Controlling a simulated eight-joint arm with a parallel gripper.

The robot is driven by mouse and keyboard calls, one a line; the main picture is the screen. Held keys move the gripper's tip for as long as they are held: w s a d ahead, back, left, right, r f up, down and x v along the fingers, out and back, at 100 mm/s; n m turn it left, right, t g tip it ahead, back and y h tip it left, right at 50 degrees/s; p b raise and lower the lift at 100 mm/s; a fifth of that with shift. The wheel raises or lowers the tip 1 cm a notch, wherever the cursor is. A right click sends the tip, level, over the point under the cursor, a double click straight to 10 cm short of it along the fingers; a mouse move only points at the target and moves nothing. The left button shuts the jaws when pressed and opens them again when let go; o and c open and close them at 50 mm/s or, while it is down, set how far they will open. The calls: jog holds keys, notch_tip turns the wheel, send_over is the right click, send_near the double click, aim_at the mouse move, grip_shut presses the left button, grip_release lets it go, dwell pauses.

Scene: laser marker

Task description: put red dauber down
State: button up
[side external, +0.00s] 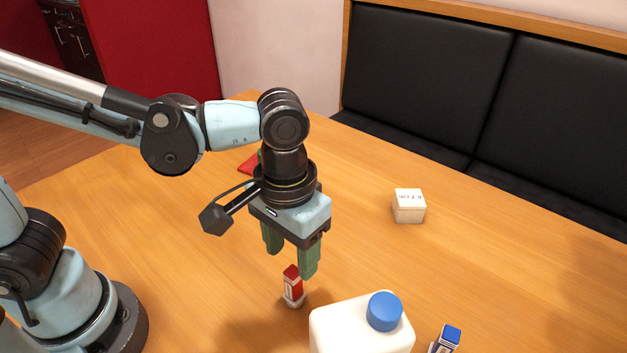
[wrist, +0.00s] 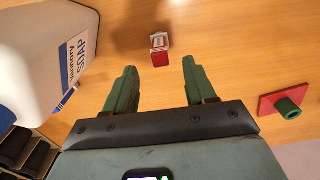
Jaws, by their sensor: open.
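The red dauber (side external: 292,285), red with a white label and pale base, stands upright on the wooden table. My gripper (side external: 290,264) is above it, pointing down, with its two green fingers open and apart. In the wrist view the dauber (wrist: 159,50) shows beyond the open fingertips (wrist: 159,66), roughly centred between them. Nothing is seen held between the fingers. Whether the fingertips reach down to the dauber's top is hard to tell.
A white jug (side external: 350,330) with a blue cap stands close, to the right of the dauber. A blue dauber (side external: 446,338) is beyond it. A white box (side external: 409,207) sits farther back. A red plate with a green peg (wrist: 287,103) lies on the opposite side.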

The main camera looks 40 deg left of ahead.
jog(key=shift+r, duration=1.6)
jog(key=shift+w+a+r, duration=0.1)
jog(key=shift+a, duration=0.15)
jog(key=w+a+t, duration=0.3)
jog(key=a+t, duration=0.4)
jog(key=a, duration=1)
jog(key=shift+w+a, duration=0.15)
jog(key=shift+a, duration=0.15)
